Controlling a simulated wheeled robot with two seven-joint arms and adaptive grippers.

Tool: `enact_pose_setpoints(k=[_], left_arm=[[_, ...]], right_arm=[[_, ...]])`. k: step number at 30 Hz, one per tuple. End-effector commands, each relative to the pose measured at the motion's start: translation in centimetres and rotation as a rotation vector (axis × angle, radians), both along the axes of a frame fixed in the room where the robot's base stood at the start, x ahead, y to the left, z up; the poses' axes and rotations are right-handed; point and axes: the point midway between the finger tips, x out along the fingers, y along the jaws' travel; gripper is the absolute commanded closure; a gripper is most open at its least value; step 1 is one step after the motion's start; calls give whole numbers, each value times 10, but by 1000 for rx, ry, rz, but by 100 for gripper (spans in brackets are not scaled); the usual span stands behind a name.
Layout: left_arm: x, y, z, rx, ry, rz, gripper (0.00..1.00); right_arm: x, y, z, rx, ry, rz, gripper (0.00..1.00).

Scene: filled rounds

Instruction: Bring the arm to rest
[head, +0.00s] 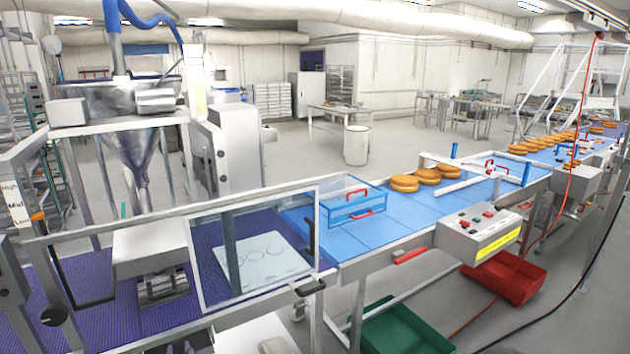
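Neither of my grippers can be made out in the head view, and no arm of mine clearly shows. The blue conveyor (385,225) runs from the lower left towards the upper right. Several orange-brown filled rounds (427,176) sit on it right of the middle, and more rounds (535,146) stand in a row farther along. A clear guard panel (250,250) with a dark handle stands in front of the purple belt (110,322) at the left.
A control box (478,233) with buttons is fixed to the conveyor's front. A red bin (505,280) and a green bin (405,330) are below it. A steel hopper (130,145) rises at the left. A red cable hangs at the right.

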Motion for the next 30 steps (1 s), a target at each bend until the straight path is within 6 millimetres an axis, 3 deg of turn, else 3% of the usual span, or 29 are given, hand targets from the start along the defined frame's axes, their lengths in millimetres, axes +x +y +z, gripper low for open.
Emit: enact_pose_setpoints(k=[11, 17, 24, 30], left_arm=[[-13, -47, -74, 83, 261, -219, 65], [-43, -95, -141, 161, 490, -461, 65], [-127, -170, -231, 271, 801, -921, 65], [-217, -221, -278, 331, 967, -1331, 65]], right_arm=[[0, 0, 0, 0, 0, 0, 49], [0, 0, 0, 0, 0, 0, 49], [0, 0, 0, 0, 0, 0, 49], [0, 0, 0, 0, 0, 0, 49]])
